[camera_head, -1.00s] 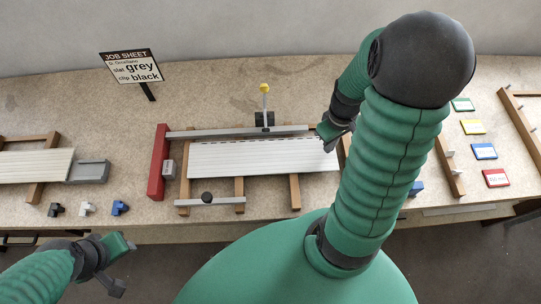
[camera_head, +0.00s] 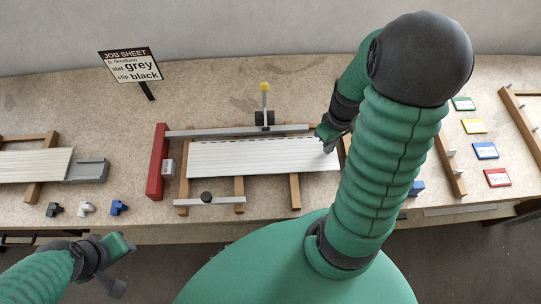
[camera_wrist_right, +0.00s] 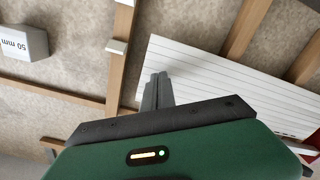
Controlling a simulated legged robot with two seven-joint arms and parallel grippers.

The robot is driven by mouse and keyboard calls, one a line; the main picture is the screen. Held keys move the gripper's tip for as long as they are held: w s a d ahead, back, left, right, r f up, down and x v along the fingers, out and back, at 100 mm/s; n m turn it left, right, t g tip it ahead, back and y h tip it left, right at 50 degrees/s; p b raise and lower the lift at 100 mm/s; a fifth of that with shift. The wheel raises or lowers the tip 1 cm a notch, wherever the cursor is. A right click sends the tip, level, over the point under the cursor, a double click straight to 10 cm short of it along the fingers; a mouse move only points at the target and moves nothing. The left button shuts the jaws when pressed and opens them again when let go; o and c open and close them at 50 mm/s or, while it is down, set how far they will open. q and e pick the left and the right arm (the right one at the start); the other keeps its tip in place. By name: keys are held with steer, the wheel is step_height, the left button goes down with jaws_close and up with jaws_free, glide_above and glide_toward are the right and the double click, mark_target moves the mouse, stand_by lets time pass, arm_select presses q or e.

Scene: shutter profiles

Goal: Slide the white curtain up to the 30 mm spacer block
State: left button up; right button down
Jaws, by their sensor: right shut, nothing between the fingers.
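The white curtain (camera_head: 255,158), a slatted panel, lies flat on wooden bars in the middle of the bench. A small pale block (camera_head: 168,167) stands between the red stop (camera_head: 158,162) and the curtain's left end; its label is not legible, and a narrow gap seems to part it from the curtain. My right gripper (camera_head: 328,146) is shut and empty at the curtain's right end. In the right wrist view its fingertips (camera_wrist_right: 158,82) overlap the curtain's end edge (camera_wrist_right: 147,63); I cannot tell whether they touch. My left gripper (camera_head: 122,266) is open and empty, in front of the bench.
A grey rail (camera_head: 235,132) runs behind the curtain, with a yellow-topped clamp (camera_head: 265,105). A black-knobbed bar (camera_head: 207,201) lies in front. A block marked 50 mm (camera_wrist_right: 22,43) shows in the wrist view. Black, white and blue clips (camera_head: 86,208) lie front left.

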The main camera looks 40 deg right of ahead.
steer(key=shift+f+b, duration=0.35)
steer(key=shift+f, duration=0.2)
steer(key=shift+r, duration=0.1)
steer(key=shift+r+p, duration=0.65)
steer(key=shift+p, duration=0.15)
steer(key=shift+f, duration=0.1)
steer(key=shift+s+d, duration=0.2)
steer(key=shift+d, duration=0.1)
steer(key=shift+s+d, duration=0.65)
steer(key=shift+d, duration=0.3)
steer(key=shift+s+d, duration=0.65)
steer(key=shift+d, duration=0.3)
steer(key=shift+f+b, duration=0.8)
steer(key=shift+f, duration=0.05)
